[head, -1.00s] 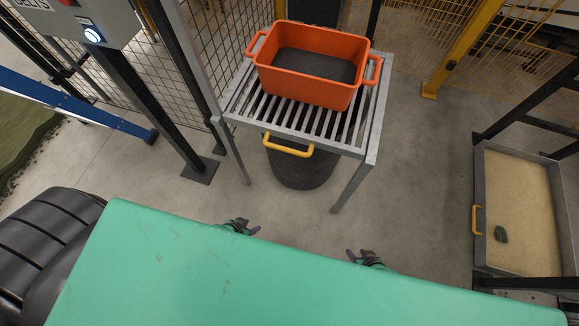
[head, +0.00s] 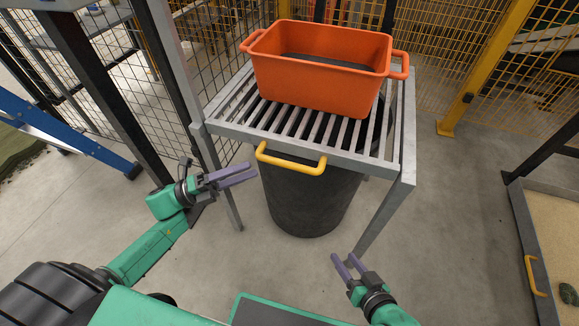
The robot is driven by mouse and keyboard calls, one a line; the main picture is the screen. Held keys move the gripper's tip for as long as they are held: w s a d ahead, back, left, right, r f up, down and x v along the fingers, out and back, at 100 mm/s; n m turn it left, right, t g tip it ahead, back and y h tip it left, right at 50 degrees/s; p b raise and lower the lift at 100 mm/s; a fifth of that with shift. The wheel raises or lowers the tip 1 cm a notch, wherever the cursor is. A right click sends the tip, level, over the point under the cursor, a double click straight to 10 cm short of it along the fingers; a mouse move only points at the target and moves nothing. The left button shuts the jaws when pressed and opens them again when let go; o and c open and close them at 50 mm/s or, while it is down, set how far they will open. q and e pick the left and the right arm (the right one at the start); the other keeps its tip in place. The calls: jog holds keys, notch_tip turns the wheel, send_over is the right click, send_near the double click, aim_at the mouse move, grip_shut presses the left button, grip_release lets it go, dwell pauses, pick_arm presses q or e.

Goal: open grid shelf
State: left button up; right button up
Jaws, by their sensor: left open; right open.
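The grid shelf (head: 273,143) is a grey metal slatted rack on legs, with a yellow handle (head: 291,164) on its front edge. An orange tub (head: 315,84) with two side handles stands on its slats. My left gripper (head: 254,174) is open and empty, just left of the yellow handle and apart from it in the picture. My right gripper (head: 342,264) is open and empty, lower down near the shelf's front right leg. The tub's inner floor is mostly hidden by its front wall.
A black bin (head: 305,200) stands under the shelf. A sand tray (head: 547,235) with its own yellow handle is at the right. Mesh fences (head: 505,80) close off the back. A blue beam (head: 60,137) is at the left. Grey floor is clear beside the shelf.

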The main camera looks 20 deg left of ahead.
aim_at(290, 163)
pick_arm(q)
jog(key=d+r+m+g, duration=0.1)
jog(key=d+m, duration=0.1)
jog(key=d, duration=0.1)
jog(key=d+r+m+g+h, duration=0.1)
jog(key=d+r+m+g, duration=0.1)
jog(key=d, duration=0.2)
jog(key=w+d+r+m+g, duration=0.1)
jog(key=d+r+m+g, duration=0.1)
jog(key=d, duration=0.2)
jog(key=shift+d, duration=0.1)
grip_shut()
dwell(1.2)
